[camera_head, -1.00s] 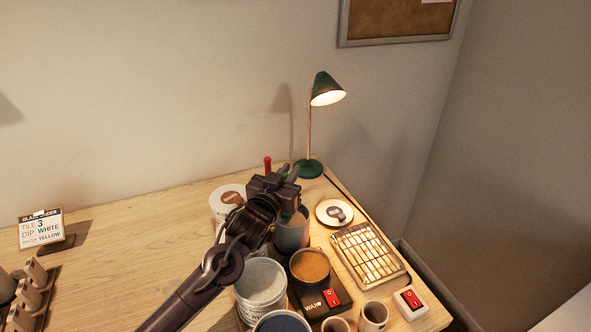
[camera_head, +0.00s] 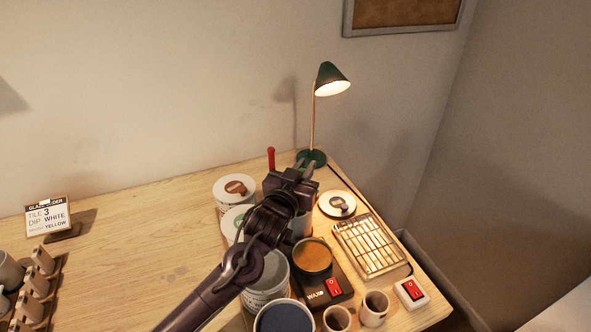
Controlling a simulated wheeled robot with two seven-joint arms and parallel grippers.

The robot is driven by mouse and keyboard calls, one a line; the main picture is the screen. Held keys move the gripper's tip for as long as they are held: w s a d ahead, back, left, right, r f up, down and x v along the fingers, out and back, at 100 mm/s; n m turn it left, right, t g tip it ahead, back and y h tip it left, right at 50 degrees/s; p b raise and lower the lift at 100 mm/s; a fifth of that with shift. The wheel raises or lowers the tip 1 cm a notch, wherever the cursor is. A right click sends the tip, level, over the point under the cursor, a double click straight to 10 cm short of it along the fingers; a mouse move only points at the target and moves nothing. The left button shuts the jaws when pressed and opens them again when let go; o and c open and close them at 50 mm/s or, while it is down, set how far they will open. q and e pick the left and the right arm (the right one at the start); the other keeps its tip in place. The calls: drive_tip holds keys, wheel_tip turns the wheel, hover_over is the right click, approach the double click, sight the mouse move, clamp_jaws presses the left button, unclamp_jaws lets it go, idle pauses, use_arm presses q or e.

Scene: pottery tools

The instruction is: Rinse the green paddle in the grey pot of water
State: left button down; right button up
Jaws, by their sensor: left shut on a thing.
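My left gripper (camera_head: 298,172) is shut near the back right of the table, over the grey pot (camera_head: 301,225). The thing between its fingers is almost wholly hidden by the gripper; I take it to be the green paddle. I cannot tell how far the paddle reaches into the pot. Only a strip of the pot's side shows, and its water is hidden behind the gripper and wrist. My right gripper is not in view.
White tubs (camera_head: 268,275) crowd the left of the pot. A wax warmer (camera_head: 325,287), wire rack (camera_head: 370,245), saucer (camera_head: 337,204), cups (camera_head: 374,308) and red switch box (camera_head: 411,292) lie to the right. The green lamp (camera_head: 311,158) stands behind. The middle left of the table is clear.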

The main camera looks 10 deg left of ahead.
use_arm(q)
drive_tip(key=shift+s+a+p, duration=0.35)
drive_tip(key=shift+a+p, duration=0.05)
drive_tip(key=shift+a, duration=0.25)
drive_tip(key=shift+s+a+p, duration=0.3)
drive_tip(key=shift+a+p, duration=0.1)
drive_tip(key=shift+a, duration=0.2)
idle(0.4)
drive_tip(key=shift+w, duration=0.35)
drive_tip(key=shift+w+d, duration=0.3)
drive_tip(key=shift+w, duration=0.3)
drive_tip(key=shift+r, duration=0.1)
